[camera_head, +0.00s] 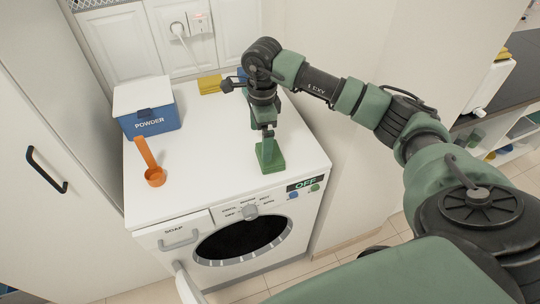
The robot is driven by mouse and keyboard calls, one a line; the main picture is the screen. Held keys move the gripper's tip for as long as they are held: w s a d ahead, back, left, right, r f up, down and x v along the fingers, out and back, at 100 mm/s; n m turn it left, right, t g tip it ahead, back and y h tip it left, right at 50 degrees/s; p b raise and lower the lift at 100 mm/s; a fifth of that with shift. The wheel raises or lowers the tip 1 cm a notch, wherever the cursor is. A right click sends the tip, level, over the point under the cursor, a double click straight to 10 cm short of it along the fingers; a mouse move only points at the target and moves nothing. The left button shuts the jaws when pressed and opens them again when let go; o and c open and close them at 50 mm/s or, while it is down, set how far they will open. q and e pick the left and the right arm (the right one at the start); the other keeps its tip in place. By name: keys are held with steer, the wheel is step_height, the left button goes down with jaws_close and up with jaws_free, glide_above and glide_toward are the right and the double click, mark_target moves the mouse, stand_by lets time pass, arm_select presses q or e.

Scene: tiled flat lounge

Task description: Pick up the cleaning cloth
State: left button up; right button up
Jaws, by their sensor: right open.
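A flat yellow piece (209,84), which looks like the folded cleaning cloth, lies at the back edge of the white washing machine's top (210,145). My right arm reaches in from the right and bends down over the machine. My right gripper (267,129) is open above the right part of the top, in front of and to the right of the yellow piece, apart from it. A green block-like piece (270,157) shows right under the gripper; I cannot tell whether they touch. My left gripper is not in view.
A blue and white POWDER box (150,123) and an orange scoop (155,177) are on the machine's left side. The middle of the top is clear. A wall with a plugged socket (199,24) stands behind, a cabinet door with a black handle (47,170) at left.

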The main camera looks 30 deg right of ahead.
steer(key=shift+s+d+h, duration=0.1)
steer(key=shift+d+h, duration=0.2)
steer(key=shift+d, duration=0.35)
steer(key=shift+f, duration=0.4)
step_height(320, 180, down, 6)
steer(key=p, duration=0.3)
steer(key=shift+s+r, duration=0.15)
steer(key=shift+r, duration=0.1)
steer(key=shift+f, duration=0.6)
steer(key=c, duration=1.1)
steer(key=shift+r, duration=0.1)
